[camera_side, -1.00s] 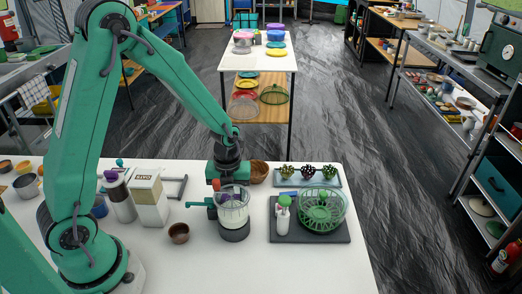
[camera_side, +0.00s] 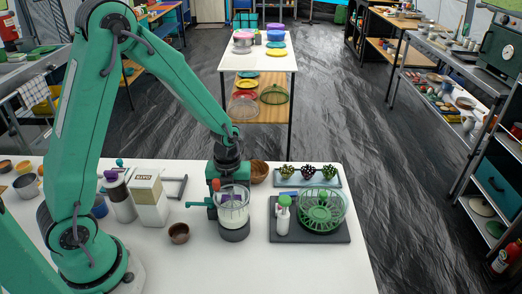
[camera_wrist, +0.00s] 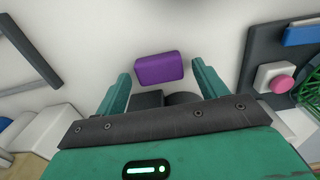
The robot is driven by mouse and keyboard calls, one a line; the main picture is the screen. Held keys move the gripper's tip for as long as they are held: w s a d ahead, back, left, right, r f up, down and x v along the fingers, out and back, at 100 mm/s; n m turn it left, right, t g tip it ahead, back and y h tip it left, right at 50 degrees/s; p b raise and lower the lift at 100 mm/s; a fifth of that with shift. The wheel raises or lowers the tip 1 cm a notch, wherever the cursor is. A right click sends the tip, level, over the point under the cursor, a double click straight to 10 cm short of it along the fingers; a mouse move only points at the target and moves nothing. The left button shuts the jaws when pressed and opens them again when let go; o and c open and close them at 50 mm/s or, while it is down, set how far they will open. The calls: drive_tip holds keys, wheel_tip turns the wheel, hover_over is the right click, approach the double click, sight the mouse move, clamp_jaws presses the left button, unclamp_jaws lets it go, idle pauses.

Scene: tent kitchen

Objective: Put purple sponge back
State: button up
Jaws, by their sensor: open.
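The purple sponge (camera_wrist: 159,68) is a small rounded block lying on the white tabletop in the wrist view. My gripper (camera_wrist: 162,76) is open in that view. Its two teal fingers stand apart to the left and right of the sponge, with a gap on each side and nothing held. In the side view, a clear jar on a dark base (camera_side: 234,233) stands in front of my gripper and hides most of the fingers. I cannot tell the exact height of the fingers above the table.
A dark mat (camera_side: 340,238) to the right bears a white bottle (camera_side: 283,220) and a green wire basket (camera_side: 320,210). The front of the white table (camera_side: 270,270) is clear.

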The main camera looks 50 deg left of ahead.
wheel_tip(320, 180, up, 12)
idle(0.7)
drive_tip(key=shift+r, duration=0.1)
idle(0.4)
drive_tip(key=s+r+n+t, duration=0.2)
drive_tip(key=s+r+n, duration=0.4)
drive_tip(key=n, duration=0.7)
drive_tip(key=s+r+n+t, duration=0.3)
drive_tip(key=s+r+n, duration=0.2)
drive_tip(key=n, duration=0.9)
drive_tip(key=s, duration=0.3)
drive_tip(key=shift+d+r+t, duration=0.3)
drive_tip(key=shift+d+r, duration=0.05)
drive_tip(key=shift+r, duration=0.05)
